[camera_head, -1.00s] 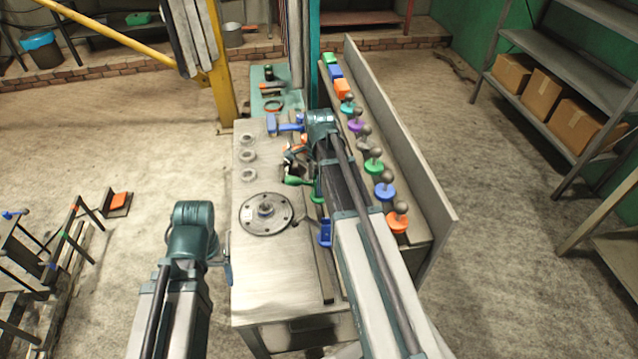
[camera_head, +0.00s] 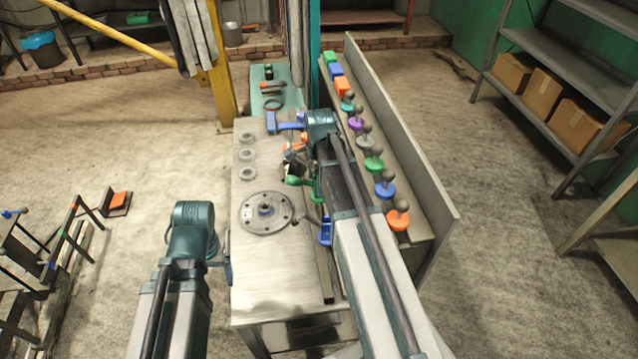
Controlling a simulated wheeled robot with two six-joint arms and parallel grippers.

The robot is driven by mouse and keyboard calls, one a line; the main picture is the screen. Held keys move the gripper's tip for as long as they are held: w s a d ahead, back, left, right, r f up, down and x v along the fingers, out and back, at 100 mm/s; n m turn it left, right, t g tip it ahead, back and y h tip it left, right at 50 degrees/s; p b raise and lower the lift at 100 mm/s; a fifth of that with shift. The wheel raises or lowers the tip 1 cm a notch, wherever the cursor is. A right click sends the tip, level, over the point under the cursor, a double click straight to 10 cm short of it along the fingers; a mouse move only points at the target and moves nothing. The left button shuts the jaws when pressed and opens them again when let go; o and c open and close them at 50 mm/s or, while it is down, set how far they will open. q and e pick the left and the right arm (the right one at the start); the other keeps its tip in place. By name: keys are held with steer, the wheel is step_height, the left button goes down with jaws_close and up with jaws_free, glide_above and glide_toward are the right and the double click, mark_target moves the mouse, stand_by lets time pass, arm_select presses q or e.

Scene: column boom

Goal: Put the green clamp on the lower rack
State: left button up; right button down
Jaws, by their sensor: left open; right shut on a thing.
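The green clamp (camera_head: 294,181) is over the middle of the workbench, just left of my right forearm. My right gripper (camera_head: 296,158) is shut on it; the wrist hides much of the grip. My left gripper (camera_head: 214,247) is open at the bench's left edge, with its fingers mostly hidden by the wrist. A low dark rack (camera_head: 62,235) with small coloured marks stands on the floor at far left. I cannot tell whether it is the lower rack.
The workbench (camera_head: 270,290) has a round flange (camera_head: 266,213), several grey rings (camera_head: 247,155) and blue clamps (camera_head: 325,232) (camera_head: 285,122). Coloured knobs (camera_head: 373,160) line a ledge on the right, beside a tall panel (camera_head: 400,135). A yellow post (camera_head: 222,85) stands behind.

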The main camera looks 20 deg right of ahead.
steer(key=shift+f+b, duration=1.9)
steer(key=shift+f, duration=0.1)
steer(key=shift+r, duration=0.1)
steer(key=c, duration=0.8)
jaws_free()
steer(key=shift+r, duration=0.1)
steer(key=shift+r+p, duration=3.7)
steer(key=shift+p, duration=0.15)
steer(key=o, duration=0.6)
steer(key=shift+c, duration=0.2)
